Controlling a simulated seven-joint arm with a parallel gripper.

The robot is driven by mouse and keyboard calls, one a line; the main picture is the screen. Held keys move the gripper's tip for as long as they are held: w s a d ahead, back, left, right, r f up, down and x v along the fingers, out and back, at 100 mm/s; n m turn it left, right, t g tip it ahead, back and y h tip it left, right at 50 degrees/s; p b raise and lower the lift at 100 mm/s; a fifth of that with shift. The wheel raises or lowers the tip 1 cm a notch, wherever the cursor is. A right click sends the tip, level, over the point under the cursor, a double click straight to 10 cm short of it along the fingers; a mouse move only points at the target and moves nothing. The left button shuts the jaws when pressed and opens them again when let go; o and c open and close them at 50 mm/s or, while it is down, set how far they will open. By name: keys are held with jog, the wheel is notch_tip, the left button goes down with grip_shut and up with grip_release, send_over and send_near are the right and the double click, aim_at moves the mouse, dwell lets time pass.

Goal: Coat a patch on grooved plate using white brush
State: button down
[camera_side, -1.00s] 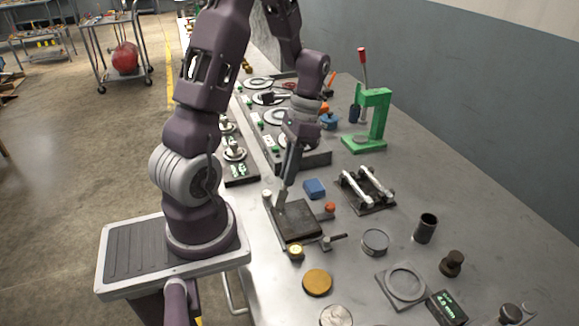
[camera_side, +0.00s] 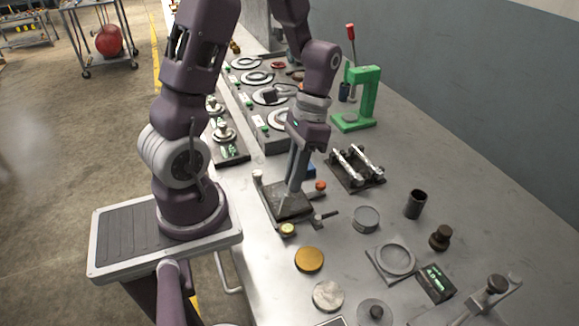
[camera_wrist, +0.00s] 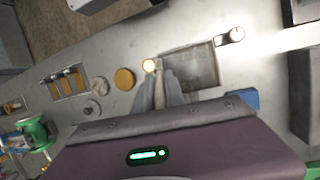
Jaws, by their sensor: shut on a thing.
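The dark plate (camera_side: 277,212) lies in a small fixture on the bench in the side view, and it shows in the wrist view (camera_wrist: 200,66) just beyond my fingers. Its grooves are too fine to make out. My gripper (camera_side: 293,186) points down over the plate and is shut on a slim pale thing, seemingly the white brush (camera_wrist: 163,77). The fingers hide most of the brush. Its lower end is at or just above the plate; I cannot tell whether it touches. No coated patch is clear.
A blue block (camera_side: 311,171) is partly hidden behind my gripper. Fixture knobs, orange (camera_side: 320,185) and yellow (camera_side: 287,230), stand beside the plate. A roller stand (camera_side: 357,168), a green press (camera_side: 368,98) and a brass disc (camera_side: 309,259) are nearby.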

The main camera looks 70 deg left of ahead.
jog(key=shift+d, duration=0.35)
jog(key=shift+r, duration=4.25)
jog(key=w+r, duration=0.3)
jog(key=w, duration=0.1)
jog(key=shift+t, duration=0.3)
jog(key=shift+w+f, duration=0.2)
jog(key=shift+f, duration=1.95)
